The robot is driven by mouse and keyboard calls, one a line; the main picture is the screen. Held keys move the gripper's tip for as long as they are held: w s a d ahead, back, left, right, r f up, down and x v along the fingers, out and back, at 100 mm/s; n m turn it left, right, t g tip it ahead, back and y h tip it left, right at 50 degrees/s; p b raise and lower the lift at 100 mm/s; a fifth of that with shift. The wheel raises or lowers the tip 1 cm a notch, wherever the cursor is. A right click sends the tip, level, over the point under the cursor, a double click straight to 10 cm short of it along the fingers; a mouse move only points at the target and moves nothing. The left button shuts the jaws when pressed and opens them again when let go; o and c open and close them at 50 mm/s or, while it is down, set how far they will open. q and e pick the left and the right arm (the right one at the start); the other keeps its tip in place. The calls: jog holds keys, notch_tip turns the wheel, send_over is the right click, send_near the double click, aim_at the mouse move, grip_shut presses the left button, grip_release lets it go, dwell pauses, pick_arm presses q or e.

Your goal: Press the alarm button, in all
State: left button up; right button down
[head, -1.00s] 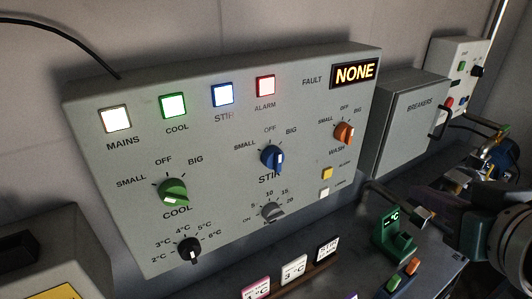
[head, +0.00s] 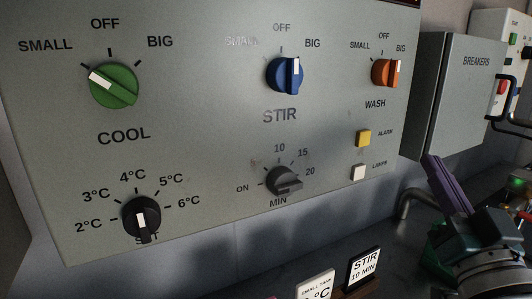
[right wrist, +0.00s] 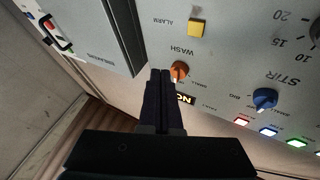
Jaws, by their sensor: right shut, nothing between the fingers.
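The alarm button (head: 363,139) is a small yellow square on the grey panel, labelled ALARM, below the orange WASH knob (head: 386,72) and above the white LAMPS button (head: 359,172). My right gripper (head: 432,163) has its dark fingers together and empty, to the right of and a little below the button in the head view, apart from it. In the right wrist view the yellow button (right wrist: 198,27) shows beyond and right of the fingertips (right wrist: 161,73), which overlap the area beside the orange knob (right wrist: 180,70). My left gripper is not in view.
The breakers box (head: 455,95) with its handle juts out right of the panel, close behind the right fingers. A blue STIR knob (head: 285,74) and grey timer knob (head: 283,181) lie left of the button. Label cards (head: 364,268) stand below.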

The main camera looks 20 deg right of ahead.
jog(key=shift+w, duration=0.1)
dwell(0.3)
pick_arm(q)
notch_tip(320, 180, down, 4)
jog(key=b, duration=0.3)
jog(key=shift+b, duration=0.4)
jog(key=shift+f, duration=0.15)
pick_arm(e)
send_near(363, 138)
jog(key=w+d+r, duration=0.3)
jog(key=w+d, duration=0.1)
jog(key=d, duration=0.1)
jog(key=shift+a, duration=0.25)
dwell(0.4)
dwell(0.4)
